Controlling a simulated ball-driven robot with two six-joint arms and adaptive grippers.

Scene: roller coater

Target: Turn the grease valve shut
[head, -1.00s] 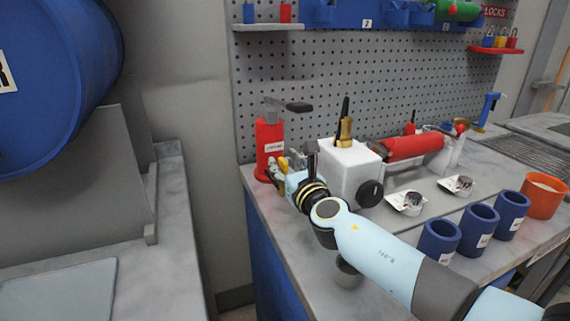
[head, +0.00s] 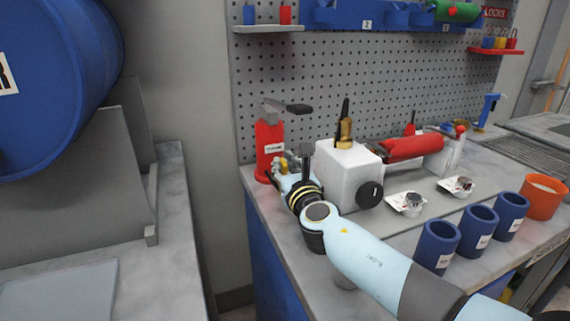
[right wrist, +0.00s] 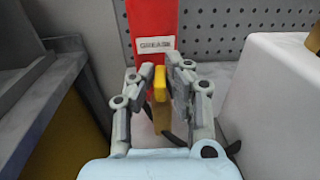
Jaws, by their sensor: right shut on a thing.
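The red grease dispenser (head: 268,140) stands upright at the left end of the bench, with a dark lever on top. In the right wrist view its red body (right wrist: 152,22) carries a white GREASE label. The yellow valve handle (right wrist: 160,98) stands in front of the body, between the fingers. My right gripper (right wrist: 157,85) is shut on this handle, with a finger on each side of it. In the head view my right gripper (head: 286,166) is low in front of the dispenser and partly hidden by its own wrist. My left gripper is not in view.
A white block-shaped housing (head: 345,172) with a black knob stands close to the right of my gripper. Farther right are a red roller (head: 413,147), small trays (head: 407,203) and several blue cups (head: 437,245). A pegboard (head: 370,90) rises behind.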

